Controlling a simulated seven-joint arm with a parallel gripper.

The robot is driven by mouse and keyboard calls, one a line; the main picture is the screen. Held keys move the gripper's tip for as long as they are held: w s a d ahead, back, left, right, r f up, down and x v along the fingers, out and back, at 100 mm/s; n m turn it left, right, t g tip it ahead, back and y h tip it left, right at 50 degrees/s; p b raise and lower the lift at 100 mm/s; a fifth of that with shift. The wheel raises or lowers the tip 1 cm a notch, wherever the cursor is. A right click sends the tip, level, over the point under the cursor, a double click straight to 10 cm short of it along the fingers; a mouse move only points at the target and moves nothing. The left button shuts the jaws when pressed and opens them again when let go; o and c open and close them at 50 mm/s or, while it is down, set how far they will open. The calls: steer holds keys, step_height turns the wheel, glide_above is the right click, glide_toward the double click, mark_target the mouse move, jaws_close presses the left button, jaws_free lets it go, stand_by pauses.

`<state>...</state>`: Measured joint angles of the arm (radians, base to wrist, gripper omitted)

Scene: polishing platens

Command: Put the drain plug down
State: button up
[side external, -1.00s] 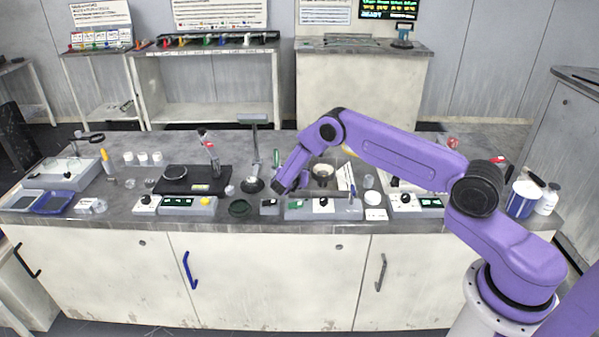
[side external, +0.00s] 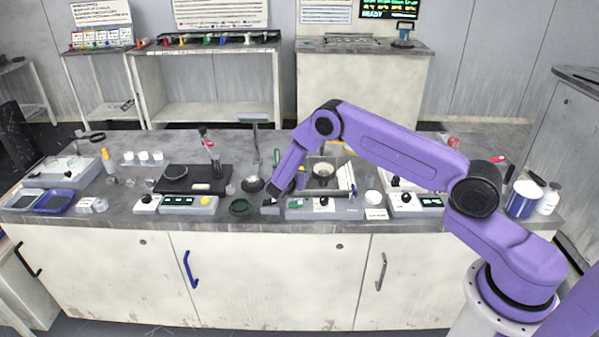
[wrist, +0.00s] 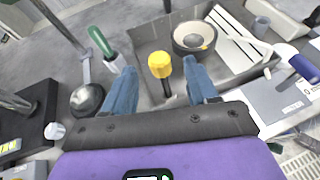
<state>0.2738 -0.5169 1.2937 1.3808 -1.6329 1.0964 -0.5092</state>
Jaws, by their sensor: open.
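A yellow-knobbed plug with a dark stem (wrist: 160,68), which I take to be the drain plug, stands at the near left part of a grey basin (wrist: 143,45) in the wrist view. Its yellow top shows small in the side external view (side external: 301,171). My gripper (wrist: 162,76) is open, with one blue finger on each side of the plug and a visible gap to each. The lower end of the stem is partly hidden, so I cannot tell exactly how it rests. In the side external view my gripper hangs over the basin's left side.
A round bowl (wrist: 194,38) sits in the basin just beyond the plug. A green-handled tool (wrist: 101,43) and a dark rounded cup (wrist: 87,99) lie left of the fingers. A blue-handled tool (wrist: 303,68) is at the right. Control boxes (side external: 190,205) line the bench front.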

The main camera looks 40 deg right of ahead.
steer(key=s+a+r+m+g+y, duration=0.1)
steer(key=s+a+r+m+y, duration=0.15)
steer(key=s+a+r, duration=0.65)
steer(key=s+a+r+m+g+y, duration=0.2)
steer(key=s+a+r+m, duration=0.3)
steer(key=s, duration=0.6)
steer(key=s+r+m+g+y, duration=0.1)
steer(key=s+r+m+y, duration=0.1)
steer(key=s, duration=1.2)
steer(key=s+r+m+g+y, duration=0.2)
steer(key=s+r+y, duration=0.2)
steer(key=s, duration=0.9)
steer(key=shift+s+a+g+y, duration=0.2)
steer(key=shift+s+g+y, duration=0.15)
steer(key=shift+y, duration=0.5)
steer(key=shift+r, duration=0.1)
